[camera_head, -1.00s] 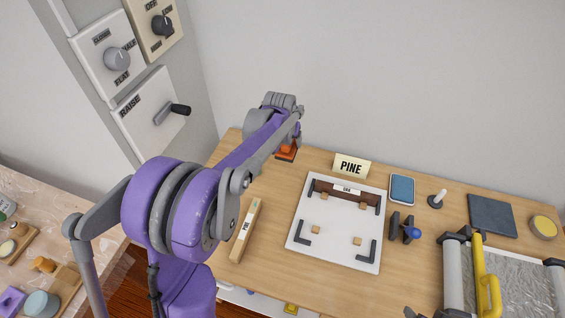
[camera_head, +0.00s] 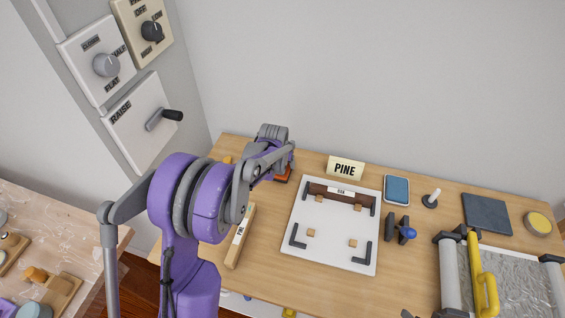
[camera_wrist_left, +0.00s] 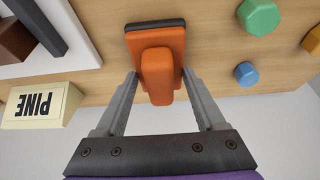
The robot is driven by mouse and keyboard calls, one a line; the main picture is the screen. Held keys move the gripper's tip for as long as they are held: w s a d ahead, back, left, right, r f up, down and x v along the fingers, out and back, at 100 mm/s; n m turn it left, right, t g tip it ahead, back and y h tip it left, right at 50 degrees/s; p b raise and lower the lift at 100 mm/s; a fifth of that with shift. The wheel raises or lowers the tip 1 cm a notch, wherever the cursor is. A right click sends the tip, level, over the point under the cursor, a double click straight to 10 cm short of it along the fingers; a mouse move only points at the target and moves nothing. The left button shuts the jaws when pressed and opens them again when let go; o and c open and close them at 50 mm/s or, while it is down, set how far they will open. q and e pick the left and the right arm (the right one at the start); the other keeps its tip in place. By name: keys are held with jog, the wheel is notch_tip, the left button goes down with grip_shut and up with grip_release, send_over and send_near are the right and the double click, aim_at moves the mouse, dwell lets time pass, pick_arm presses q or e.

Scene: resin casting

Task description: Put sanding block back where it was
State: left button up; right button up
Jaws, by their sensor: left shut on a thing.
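The sanding block, with an orange handle and a dark base, shows in the wrist view (camera_wrist_left: 157,70) and partly in the head view (camera_head: 283,178). My left gripper (camera_wrist_left: 160,92) is shut on its orange handle, with a grey finger on each side. The block is at the back left of the wooden table (camera_head: 262,285), left of the PINE sign (camera_head: 345,168). I cannot tell whether its base touches the wood. My arm hides much of it in the head view. My right gripper is not clearly in view.
A white board (camera_head: 322,253) with dark corner brackets and a brown bar lies right of the block. A pale wooden strip (camera_head: 240,237) lies in front. Green (camera_wrist_left: 258,17) and blue (camera_wrist_left: 246,74) pieces sit near the block in the wrist view.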

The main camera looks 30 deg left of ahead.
pick_arm(q)
jog(key=o, duration=1.3)
jog(key=shift+r, duration=0.15)
jog(key=p+v, duration=0.1)
jog(key=v, duration=1)
jog(key=s+d+m, duration=0.1)
jog(key=s+d, duration=0.3)
jog(key=s, duration=0.4)
jog(key=s+d+m, duration=0.1)
jog(key=s+d, duration=0.4)
jog(key=s, duration=0.4)
jog(key=s+d+h, duration=0.1)
jog(key=s+d, duration=0.4)
jog(key=s, duration=0.3)
jog(key=shift+s+f+m+t, duration=0.2)
jog(key=shift+s+m+t, duration=0.1)
jog(key=shift+m+t, duration=0.1)
jog(key=shift+w+r+p, duration=0.35)
jog(key=shift+r+p, duration=0.35)
jog(key=shift+r, duration=0.1)
